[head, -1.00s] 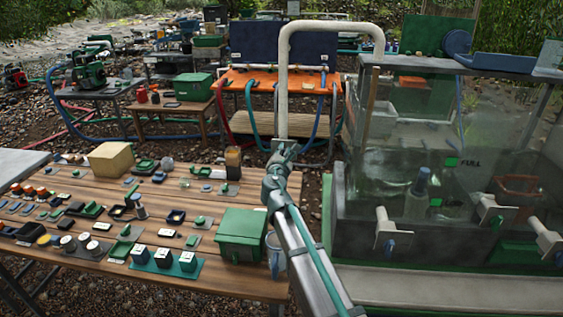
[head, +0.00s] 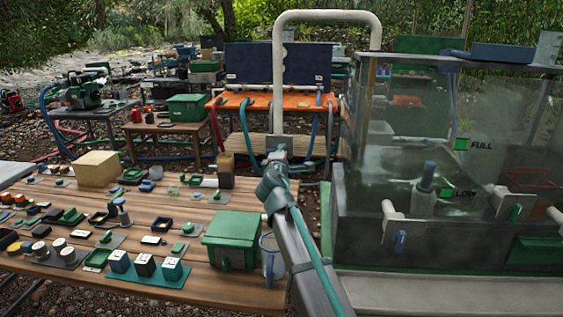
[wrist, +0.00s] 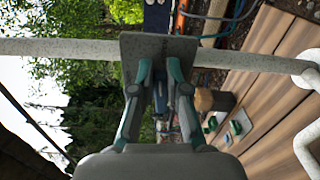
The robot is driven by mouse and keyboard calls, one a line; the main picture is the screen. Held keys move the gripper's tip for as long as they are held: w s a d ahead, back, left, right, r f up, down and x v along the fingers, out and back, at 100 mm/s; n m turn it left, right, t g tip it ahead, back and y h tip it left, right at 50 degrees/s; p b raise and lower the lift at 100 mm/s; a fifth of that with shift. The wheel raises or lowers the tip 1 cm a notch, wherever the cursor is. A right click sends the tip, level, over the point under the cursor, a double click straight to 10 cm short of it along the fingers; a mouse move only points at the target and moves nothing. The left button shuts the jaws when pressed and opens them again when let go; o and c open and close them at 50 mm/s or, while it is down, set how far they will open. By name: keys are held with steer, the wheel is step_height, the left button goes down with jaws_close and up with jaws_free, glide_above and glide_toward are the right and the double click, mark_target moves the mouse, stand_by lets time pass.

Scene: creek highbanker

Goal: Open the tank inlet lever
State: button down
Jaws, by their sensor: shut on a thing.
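A pale pipe (head: 280,75) arches up from beside the table and over to the tank (head: 430,150). A grey plate (wrist: 158,52) sits on this pipe; its lettering is too small to read. My gripper (wrist: 160,75) is at the plate, its two teal-and-grey fingers close around a dark blue lever (wrist: 160,96) and shut on it. The fingers hide part of the lever. In the head view my gripper (head: 277,152) shows at the lower upright part of the pipe, where my wrist hides the lever.
The clear tank carries FULL and LOW marks. Low on its front are a valve with a blue lever (head: 400,240) and one with a green lever (head: 514,212). A wooden table (head: 225,280) with a green box (head: 232,238) and many small parts stands left of my arm.

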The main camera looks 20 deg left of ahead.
steer(key=shift+f+m+b, duration=0.25)
steer(key=shift+m+b, duration=0.35)
steer(key=shift+b, duration=0.05)
steer(key=c, duration=1.2)
jaws_free()
steer(key=shift+o, duration=0.2)
steer(key=v, duration=1.2)
steer(key=shift+s+r, duration=0.1)
